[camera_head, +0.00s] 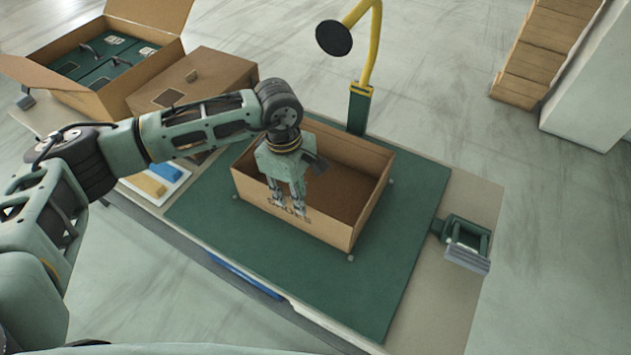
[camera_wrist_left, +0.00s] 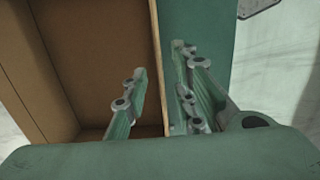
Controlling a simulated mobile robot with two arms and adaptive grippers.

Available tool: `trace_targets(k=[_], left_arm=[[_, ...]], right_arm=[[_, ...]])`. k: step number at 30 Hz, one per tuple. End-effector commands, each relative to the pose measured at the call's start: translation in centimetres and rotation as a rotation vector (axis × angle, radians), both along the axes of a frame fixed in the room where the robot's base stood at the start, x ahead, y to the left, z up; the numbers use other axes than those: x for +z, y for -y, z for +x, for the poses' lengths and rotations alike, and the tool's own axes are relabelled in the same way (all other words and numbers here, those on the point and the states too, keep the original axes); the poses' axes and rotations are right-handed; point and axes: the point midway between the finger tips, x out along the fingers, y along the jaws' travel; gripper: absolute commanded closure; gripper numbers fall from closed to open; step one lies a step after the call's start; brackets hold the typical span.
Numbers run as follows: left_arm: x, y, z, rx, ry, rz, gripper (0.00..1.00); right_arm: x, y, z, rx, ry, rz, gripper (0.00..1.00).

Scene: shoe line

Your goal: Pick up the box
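An open, empty brown cardboard box (camera_head: 345,190) with dark lettering on its near wall sits on the green mat (camera_head: 400,270). My left gripper (camera_head: 287,203) points down at the box's near wall. In the left wrist view, the fingers of the left gripper (camera_wrist_left: 157,98) straddle the box's wall (camera_wrist_left: 157,60), one finger inside and one outside. A gap shows between the inner finger and the wall, so the gripper is open. The lower part of the wall is hidden by the gripper body in the wrist view. My right gripper is not in view.
A yellow-armed stand (camera_head: 365,60) with a dark round head rises behind the box. A closed carton (camera_head: 205,75) and an open carton with green boxes (camera_head: 105,60) are at the back left. A green device (camera_head: 467,240) sits at the table's right edge.

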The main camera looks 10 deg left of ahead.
Motion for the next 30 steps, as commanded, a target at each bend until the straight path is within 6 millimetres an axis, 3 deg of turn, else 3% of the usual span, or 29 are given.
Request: trace_targets(k=[1, 6, 14, 24, 30], left_arm=[[-1.0, -0.7, 0.3, -0.004, 0.009, 0.025, 0.75], [-1.7, -2.0, 0.7, -0.011, 0.020, 0.072, 0.75], [-4.1, -2.1, 0.7, -0.013, 0.019, 0.075, 0.75], [-8.7, -2.1, 0.7, -0.010, 0.020, 0.073, 0.75], [-9.1, -2.1, 0.7, -0.012, 0.021, 0.072, 0.75]], right_arm=[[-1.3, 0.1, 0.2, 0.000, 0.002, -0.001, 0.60], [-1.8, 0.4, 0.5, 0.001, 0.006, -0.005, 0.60], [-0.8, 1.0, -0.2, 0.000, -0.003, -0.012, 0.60], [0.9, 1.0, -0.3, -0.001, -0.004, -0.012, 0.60], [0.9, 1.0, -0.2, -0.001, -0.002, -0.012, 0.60]])
